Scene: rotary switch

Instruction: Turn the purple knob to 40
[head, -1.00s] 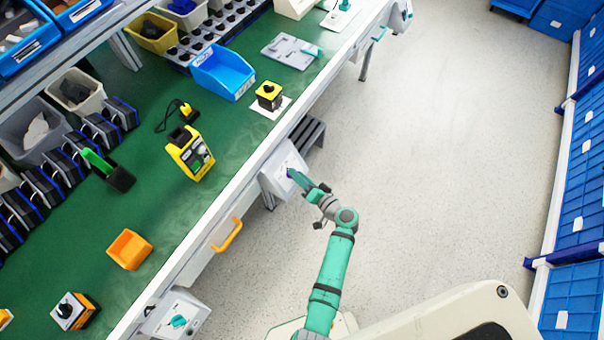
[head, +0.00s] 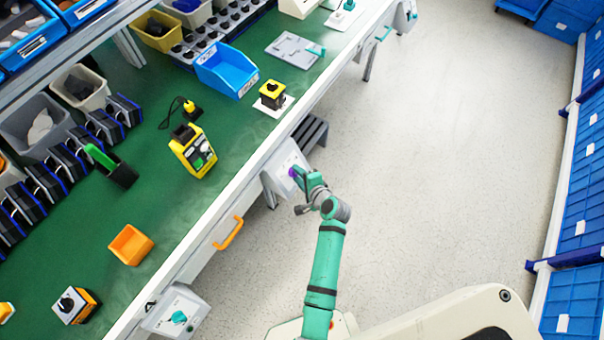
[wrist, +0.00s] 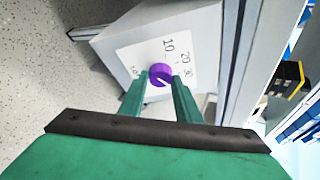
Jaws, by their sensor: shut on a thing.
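The purple knob (wrist: 160,74) sits on the white face of a grey box (wrist: 205,30) fixed at the bench's front edge. Its face carries the marks 10, 20 and 30 in the wrist view; a mark at the lower left is too small to read. The knob has a white pointer line. My gripper (wrist: 160,82) has one green finger on each side of the knob and is shut on it. In the head view, my gripper (head: 303,177) reaches the box (head: 282,176), and a bit of the purple knob (head: 293,172) shows.
A second box with a teal knob (head: 179,317) is mounted lower on the bench front, beyond an orange handle (head: 228,233). The green bench top (head: 185,225) holds bins and devices. The floor to the right is clear.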

